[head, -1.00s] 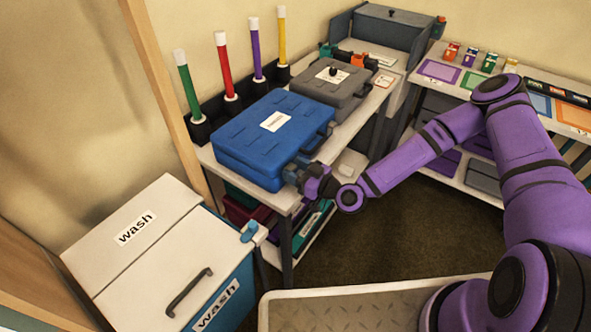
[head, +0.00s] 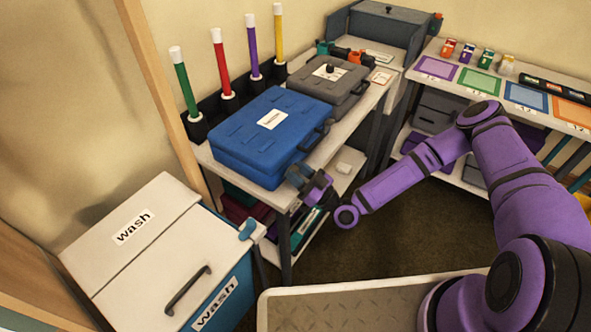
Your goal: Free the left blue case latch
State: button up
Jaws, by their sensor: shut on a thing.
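The blue case (head: 243,146) lies closed on the white table, with a white label on its lid and a dark handle on its front side. My gripper (head: 294,174) is at the front side of the case, below and left of the handle, near the front corner. It is shut on the left blue case latch, which the gripper itself hides. The fingertips are small and dark here, so the latch's exact position cannot be told.
A grey case (head: 322,84) lies behind the blue one. Colored tubes stand in a black rack (head: 196,130) along the wall. A wash bin (head: 165,250) stands at the lower left. A side shelf (head: 480,75) holds colored mats and small boxes. Dark floor lies open under my arm.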

jog(key=shift+s+d+f+t+y, duration=0.15)
jog(key=shift+f+t+y, duration=0.25)
jog(key=shift+y, duration=0.2)
jog(key=shift+s+d+f+t+y, duration=0.1)
jog(key=shift+f+t+y, duration=0.15)
jog(key=shift+t+y, duration=0.3)
jog(key=o, duration=0.9)
jog(key=shift+o, duration=0.2)
jog(key=shift+d, duration=0.1)
jog(key=v, duration=1)
jog(key=shift+d+f, duration=0.15)
jog(key=shift+f, duration=0.2)
jog(key=shift+s, duration=0.1)
